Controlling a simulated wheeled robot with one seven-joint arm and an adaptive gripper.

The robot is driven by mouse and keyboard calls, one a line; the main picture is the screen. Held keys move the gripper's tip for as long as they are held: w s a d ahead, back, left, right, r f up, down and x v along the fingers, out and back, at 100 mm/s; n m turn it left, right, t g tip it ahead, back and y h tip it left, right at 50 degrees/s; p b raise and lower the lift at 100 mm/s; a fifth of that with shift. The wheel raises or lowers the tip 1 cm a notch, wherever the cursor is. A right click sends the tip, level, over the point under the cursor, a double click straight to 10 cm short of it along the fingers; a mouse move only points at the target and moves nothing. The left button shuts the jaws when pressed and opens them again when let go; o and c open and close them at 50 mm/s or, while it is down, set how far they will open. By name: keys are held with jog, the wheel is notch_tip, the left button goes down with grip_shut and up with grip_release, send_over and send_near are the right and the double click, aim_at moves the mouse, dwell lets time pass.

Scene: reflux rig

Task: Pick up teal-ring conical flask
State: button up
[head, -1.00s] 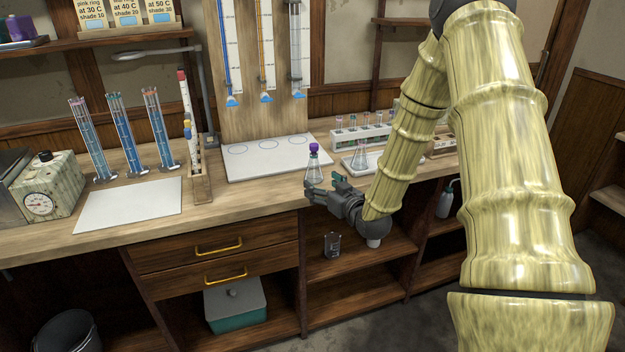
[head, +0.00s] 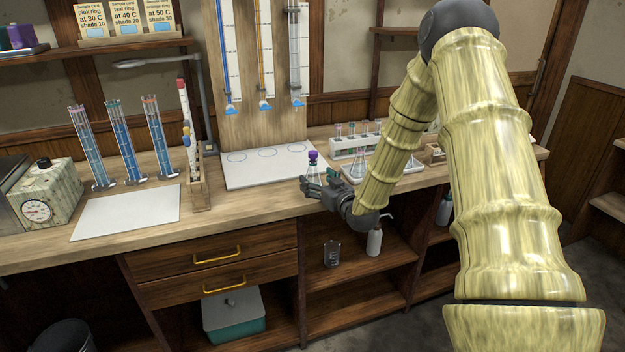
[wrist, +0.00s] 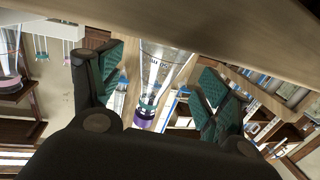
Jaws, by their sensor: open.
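A clear conical flask with a purple stopper (head: 313,157) stands near the front edge of the bench, its lower part behind my gripper. In the wrist view the flask (wrist: 165,65) appears inverted between the fingers, with a teal band near its purple stopper. My gripper (head: 319,183) is open, with teal-padded fingers; in the wrist view the fingers (wrist: 160,82) lie on either side of the flask with visible gaps.
Another conical flask (head: 358,163) stands just right on a white tray, close to my arm. A test-tube rack (head: 350,150) is behind it. A white board (head: 265,170) lies behind left. A beaker (head: 332,253) and bottle (head: 375,242) stand on the shelf below.

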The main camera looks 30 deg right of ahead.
aim_at(317, 179)
jog(key=shift+w+d+f, duration=0.1)
jog(key=shift+w, duration=0.75)
jog(key=shift+w+d+f, duration=0.1)
jog(key=shift+w, duration=0.7)
jog(key=c, duration=1.1)
